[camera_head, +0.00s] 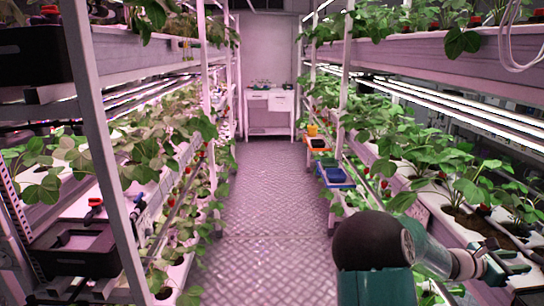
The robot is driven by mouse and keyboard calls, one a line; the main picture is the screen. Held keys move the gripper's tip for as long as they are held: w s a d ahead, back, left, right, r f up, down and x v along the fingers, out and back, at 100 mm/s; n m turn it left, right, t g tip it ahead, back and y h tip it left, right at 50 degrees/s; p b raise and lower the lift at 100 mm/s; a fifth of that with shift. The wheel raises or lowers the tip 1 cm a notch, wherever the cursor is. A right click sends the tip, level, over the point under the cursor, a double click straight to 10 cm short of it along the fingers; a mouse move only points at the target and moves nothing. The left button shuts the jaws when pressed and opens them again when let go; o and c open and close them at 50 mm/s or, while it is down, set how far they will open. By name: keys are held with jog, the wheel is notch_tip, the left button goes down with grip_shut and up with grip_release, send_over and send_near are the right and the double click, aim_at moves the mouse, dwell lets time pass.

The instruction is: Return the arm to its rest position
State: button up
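My arm (374,284) shows at the lower right, with a dark rounded joint and teal links. It reaches to the right, low in front of the right rack. Its far end, around my gripper (508,264), lies near the right edge of the picture, among pale and dark parts close to the plants. The fingers are not clear there, and I cannot tell whether they hold anything.
Plant racks stand on both sides, the left rack (100,150) and the right rack (420,200). The textured aisle floor (262,215) between them is clear. A white table (270,100) stands at the far end. Orange and blue crates (335,176) sit along the right rack.

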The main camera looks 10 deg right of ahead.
jog(key=s+a+m+t+y, duration=0.15)
jog(key=a+m+y, duration=0.4)
jog(key=a, duration=0.85)
jog(key=a+m+t+y, duration=0.3)
jog(key=a+m+y, duration=0.25)
jog(key=a, duration=0.85)
jog(key=s+a+r+m+t+y, duration=0.2)
jog(key=s+a+y, duration=0.1)
jog(key=a, duration=1)
jog(key=s+a+r+m+t+y, duration=0.2)
jog(key=s+a+y, duration=0.1)
jog(key=a, duration=1.1)
jog(key=shift+s+r, duration=0.3)
jog(key=shift+s, duration=0.3)
jog(key=shift+d+t, duration=0.15)
jog(key=shift+t, duration=0.1)
